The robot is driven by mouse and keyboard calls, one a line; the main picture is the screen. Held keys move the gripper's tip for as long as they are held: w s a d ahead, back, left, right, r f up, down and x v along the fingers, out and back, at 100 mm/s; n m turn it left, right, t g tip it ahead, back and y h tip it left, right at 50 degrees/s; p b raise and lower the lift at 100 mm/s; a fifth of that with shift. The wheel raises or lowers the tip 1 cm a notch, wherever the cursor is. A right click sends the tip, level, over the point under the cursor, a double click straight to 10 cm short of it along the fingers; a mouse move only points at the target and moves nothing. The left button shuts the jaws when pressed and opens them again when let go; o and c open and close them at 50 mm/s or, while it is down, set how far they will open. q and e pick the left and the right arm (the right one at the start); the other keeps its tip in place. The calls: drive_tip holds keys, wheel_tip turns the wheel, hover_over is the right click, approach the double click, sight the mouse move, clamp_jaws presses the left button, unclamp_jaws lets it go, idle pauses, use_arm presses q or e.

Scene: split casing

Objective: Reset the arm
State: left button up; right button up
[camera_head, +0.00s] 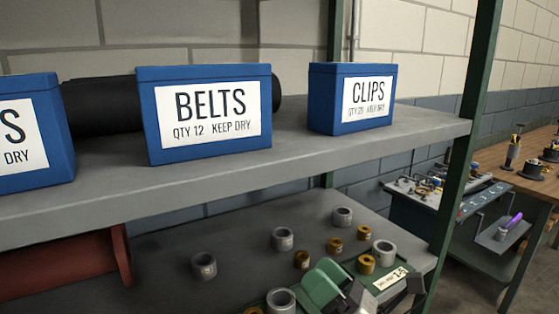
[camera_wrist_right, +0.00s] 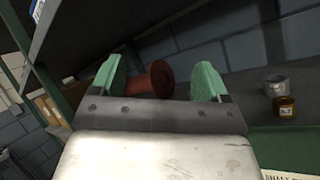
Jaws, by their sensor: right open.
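My right gripper (camera_head: 328,284) shows at the bottom of the head view, over the lower shelf, with its green fingers partly cut off by the frame. In the right wrist view the same gripper (camera_wrist_right: 160,80) is open. Its two green fingers stand wide apart with nothing held between them. A dark red flanged cylinder (camera_wrist_right: 155,78) shows beyond the gap, behind the fingers. My left gripper is in neither view.
Blue boxes labelled BELTS (camera_head: 205,115) and CLIPS (camera_head: 350,98) stand on the upper grey shelf (camera_head: 300,150). Several grey and brass rings, including a grey ring (camera_head: 282,238), stand on the lower shelf. A green shelf post (camera_head: 462,150) rises at right. A workbench (camera_head: 520,170) stands beyond.

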drive_tip(key=s+d+f+m+t+h, duration=0.1)
drive_tip(key=d+f+m+h, duration=0.5)
drive_tip(key=m+h, duration=0.5)
drive_tip(key=s+d+f+m+t+h, duration=0.15)
drive_tip(key=d+f+m+h, duration=0.5)
drive_tip(key=m, duration=0.95)
drive_tip(key=s+d+f+m+g, duration=0.1)
drive_tip(key=s+f+m+g, duration=1.15)
drive_tip(key=s+f, duration=0.65)
wheel_tip(320, 180, down, 24)
drive_tip(key=s+n+g, duration=0.2)
drive_tip(key=g, duration=0.1)
drive_tip(key=s+d+f+g, duration=0.1)
drive_tip(key=s+d+f, duration=0.2)
drive_tip(key=s+f, duration=1.2)
drive_tip(key=shift+s+f+h, duration=0.25)
drive_tip(key=shift+s+h, duration=0.1)
drive_tip(key=shift+s, duration=0.2)
